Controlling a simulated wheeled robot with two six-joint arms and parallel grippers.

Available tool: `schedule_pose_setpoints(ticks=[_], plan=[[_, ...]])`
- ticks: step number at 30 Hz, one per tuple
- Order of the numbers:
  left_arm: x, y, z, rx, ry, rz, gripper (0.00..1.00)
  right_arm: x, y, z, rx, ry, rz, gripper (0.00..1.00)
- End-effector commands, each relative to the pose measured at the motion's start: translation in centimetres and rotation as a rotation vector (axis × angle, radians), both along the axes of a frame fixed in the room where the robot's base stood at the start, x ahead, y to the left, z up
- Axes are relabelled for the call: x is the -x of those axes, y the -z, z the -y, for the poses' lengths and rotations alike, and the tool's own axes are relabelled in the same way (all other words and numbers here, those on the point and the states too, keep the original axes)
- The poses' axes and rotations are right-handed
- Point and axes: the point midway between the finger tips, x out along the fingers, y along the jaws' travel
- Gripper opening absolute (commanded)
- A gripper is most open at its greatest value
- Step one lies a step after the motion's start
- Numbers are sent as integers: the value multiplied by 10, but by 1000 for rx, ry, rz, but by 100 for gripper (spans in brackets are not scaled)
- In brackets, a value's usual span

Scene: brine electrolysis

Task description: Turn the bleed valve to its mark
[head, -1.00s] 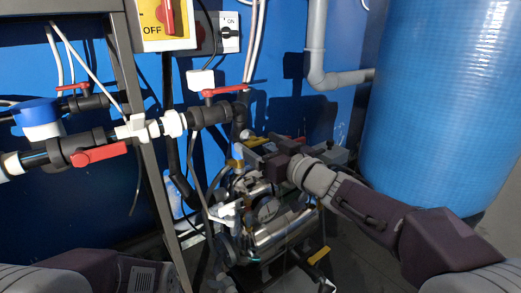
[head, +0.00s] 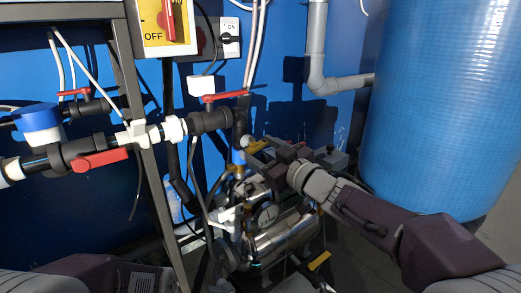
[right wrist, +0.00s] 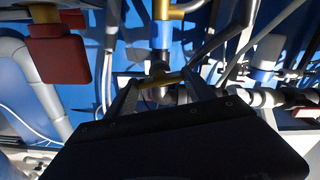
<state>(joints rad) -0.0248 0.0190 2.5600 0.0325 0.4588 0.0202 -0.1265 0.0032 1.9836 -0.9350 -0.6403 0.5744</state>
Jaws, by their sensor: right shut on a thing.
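The bleed valve's yellow handle (head: 258,147) is at the top of the pump assembly in the head view, just right of a round pale knob. My right gripper (head: 256,152) reaches in from the right and is shut on this handle. In the right wrist view the yellow handle (right wrist: 160,81) lies crosswise between the two fingertips of my right gripper (right wrist: 160,84). The valve body is partly hidden by the gripper, and I cannot make out the mark. My left forearm shows at the lower left; its gripper is out of view.
A silver pump (head: 280,238) with a round gauge (head: 266,214) stands below the gripper. Red-handled pipes (head: 100,159) run at the left before a metal post. A large blue tank (head: 440,110) fills the right. In the right wrist view a red block (right wrist: 58,60) hangs upper left.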

Motion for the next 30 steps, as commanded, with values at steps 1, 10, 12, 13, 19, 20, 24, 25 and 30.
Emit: schedule_pose_setpoints(ticks=[1, 10, 12, 13, 19, 20, 24, 25, 30], plan=[[0, 0, 0, 0, 0, 0, 36, 0, 0, 0, 33, 0, 23, 21], [0, 4, 0, 0, 0, 0, 36, 0, 2, 0, 265, 0, 191, 21], [0, 5, 0, 0, 0, 0, 36, 0, 2, 0, 319, 0, 231, 21], [0, 6, 0, 0, 0, 0, 36, 0, 2, 0, 342, 0, 247, 21], [0, 11, 0, 0, 0, 0, 36, 0, 2, 0, 497, 1, 359, 21], [0, 12, 0, 0, 0, 0, 36, 0, 3, 0, 521, 1, 376, 21], [0, 16, 0, 0, 0, 0, 36, 0, 3, 0, 627, 0, 454, 21], [0, 17, 0, 0, 0, 0, 36, 0, 3, 0, 650, 0, 471, 21], [0, 23, 0, 0, 0, 0, 36, 0, 3, 0, 776, 0, 562, 21]])
